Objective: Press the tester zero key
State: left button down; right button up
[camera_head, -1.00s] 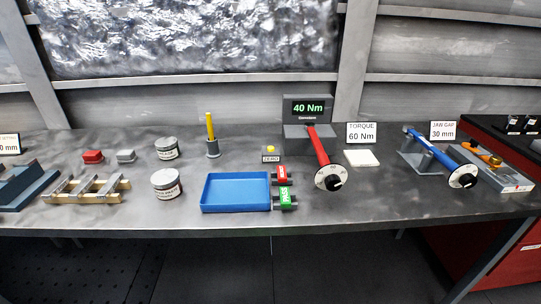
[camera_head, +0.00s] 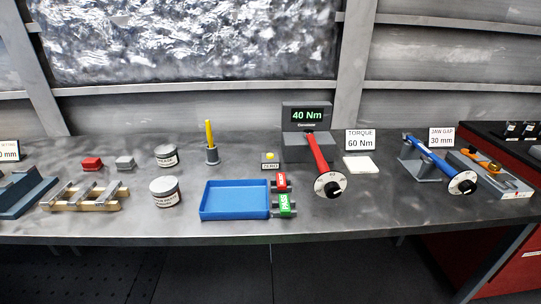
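The tester (camera_head: 307,132) is a grey unit at the back of the bench, right of centre. Its screen (camera_head: 307,115) reads 40 Nm in green. The zero key (camera_head: 270,156) is a small yellow button on a dark base with a ZERO label, just left of the tester. A red-handled torque wrench (camera_head: 320,155) rests with one end at the tester and its round dial end towards the front. Neither of my grippers shows in the head view.
A blue tray (camera_head: 235,215) lies in front of the key, beside red and green tagged stamps (camera_head: 285,203). A yellow marker stands in a holder (camera_head: 212,156) to the left. A TORQUE 60 Nm sign (camera_head: 360,141) and a white pad (camera_head: 359,169) are on the right. Two tins (camera_head: 164,192) stand left.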

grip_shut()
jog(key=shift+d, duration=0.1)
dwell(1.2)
